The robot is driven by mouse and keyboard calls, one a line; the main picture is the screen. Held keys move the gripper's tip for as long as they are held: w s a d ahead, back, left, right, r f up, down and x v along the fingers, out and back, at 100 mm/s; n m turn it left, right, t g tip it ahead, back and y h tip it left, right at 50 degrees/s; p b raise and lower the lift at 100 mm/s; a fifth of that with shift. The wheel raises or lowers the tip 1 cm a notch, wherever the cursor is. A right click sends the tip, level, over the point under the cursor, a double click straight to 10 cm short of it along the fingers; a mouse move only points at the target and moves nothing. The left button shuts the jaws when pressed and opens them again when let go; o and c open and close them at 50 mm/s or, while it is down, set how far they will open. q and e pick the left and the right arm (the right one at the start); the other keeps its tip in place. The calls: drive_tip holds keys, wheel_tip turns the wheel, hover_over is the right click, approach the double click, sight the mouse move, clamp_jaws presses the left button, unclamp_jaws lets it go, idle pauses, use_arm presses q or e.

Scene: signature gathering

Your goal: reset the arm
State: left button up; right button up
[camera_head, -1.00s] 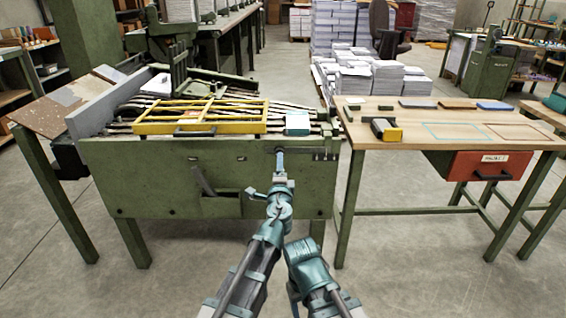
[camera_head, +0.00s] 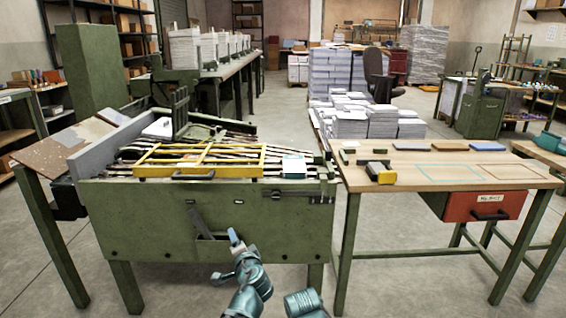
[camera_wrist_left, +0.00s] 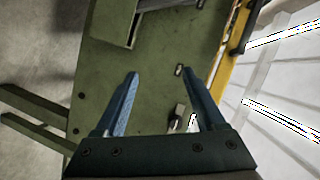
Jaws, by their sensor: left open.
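My left gripper (camera_head: 235,236) is in front of the green machine's front panel in the head view, above the floor and clear of the yellow frame. In the left wrist view my left gripper (camera_wrist_left: 162,88) has its two blue fingers spread wide with nothing between them. The green panel shows behind the fingers. Part of my right arm shows at the bottom edge of the head view, but its gripper is out of the picture.
The green machine (camera_head: 150,222) carries a yellow frame (camera_head: 262,162) and a small teal-and-white block (camera_head: 294,167). To the right is a wooden bench (camera_head: 440,179) with a yellow-black tool (camera_head: 381,173) and red drawer (camera_head: 478,204). Paper stacks (camera_head: 350,122) stand behind. Floor between is open.

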use_arm(q)
drive_tip(key=s+a+f+n+g+h, duration=0.1)
drive_tip(key=s+a+f+n+g, duration=0.2)
drive_tip(key=s+f+n+g, duration=0.35)
drive_tip(key=s+a+f+n+g+h, duration=0.2)
drive_tip(key=s+a+f+n+g, duration=0.15)
drive_tip(key=s+f, duration=0.55)
drive_tip(key=s+d+r+m+g+h+p, duration=0.1)
drive_tip(key=s+d+m+g, duration=0.1)
drive_tip(key=s+d, duration=0.4)
drive_tip(key=s+d+r+m+g+p, duration=0.1)
drive_tip(key=s+d+m+g+p, duration=0.1)
drive_tip(key=s+d, duration=0.5)
wheel_tip(320, 180, up, 38)
drive_tip(key=w+d+p, duration=0.1)
drive_tip(key=w+p, duration=0.1)
drive_tip(key=p, duration=3.5)
drive_tip(key=shift+w+d+f, duration=0.15)
drive_tip(key=shift+d+f, duration=0.1)
drive_tip(key=shift+d, duration=0.05)
